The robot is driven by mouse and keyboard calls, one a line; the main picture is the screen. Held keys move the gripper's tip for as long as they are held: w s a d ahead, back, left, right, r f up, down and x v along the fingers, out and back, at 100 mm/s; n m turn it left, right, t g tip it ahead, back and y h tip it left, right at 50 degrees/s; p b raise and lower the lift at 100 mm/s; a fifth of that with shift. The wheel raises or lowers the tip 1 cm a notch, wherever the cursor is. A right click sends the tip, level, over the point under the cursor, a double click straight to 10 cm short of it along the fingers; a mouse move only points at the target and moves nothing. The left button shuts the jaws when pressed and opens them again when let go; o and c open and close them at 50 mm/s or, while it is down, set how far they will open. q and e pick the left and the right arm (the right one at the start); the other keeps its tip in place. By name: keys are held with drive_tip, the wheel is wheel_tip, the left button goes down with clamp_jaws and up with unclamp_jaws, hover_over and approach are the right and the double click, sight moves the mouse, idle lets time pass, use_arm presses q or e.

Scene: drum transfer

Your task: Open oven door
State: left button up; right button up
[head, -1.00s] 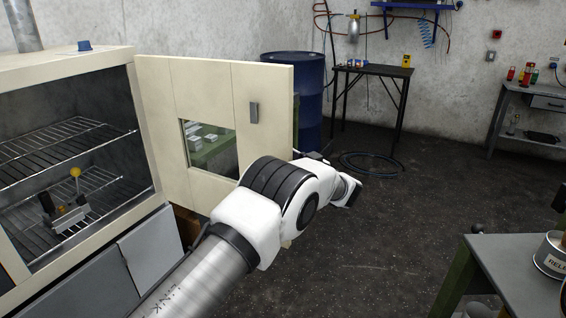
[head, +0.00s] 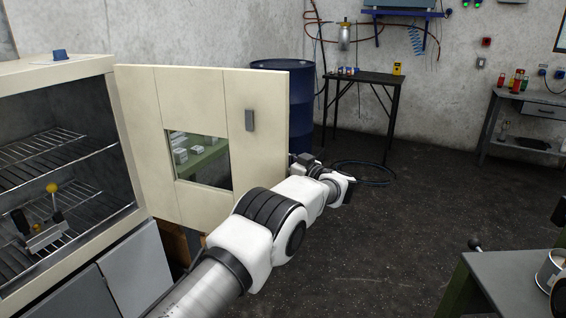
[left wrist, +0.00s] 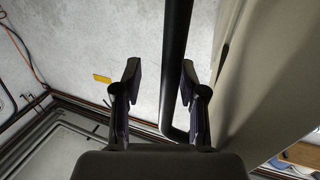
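The oven (head: 60,75) stands at the left in the head view, its chamber with wire racks exposed. Its cream oven door (head: 200,95), with a small window, stands wide open, inner face toward me. My left arm reaches past the door's free edge, and my left gripper (head: 304,160) is partly hidden there. In the left wrist view, the left gripper (left wrist: 160,82) has its fingers apart, with the black bar handle (left wrist: 177,60) between them, nearer the right finger. The door's outer face (left wrist: 262,70) is at the right.
A lever device with a yellow knob (head: 52,188) sits on the lower rack. A blue drum (head: 300,110) and a dark table (head: 375,78) stand behind the door. A grey worktable (head: 510,275) with a can is at the lower right. The middle floor is clear.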

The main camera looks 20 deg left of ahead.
use_arm(q)
drive_tip(key=v, duration=1.1)
drive_tip(key=shift+s+d, duration=0.2)
drive_tip(key=shift+d, duration=0.15)
drive_tip(key=shift+f, duration=0.1)
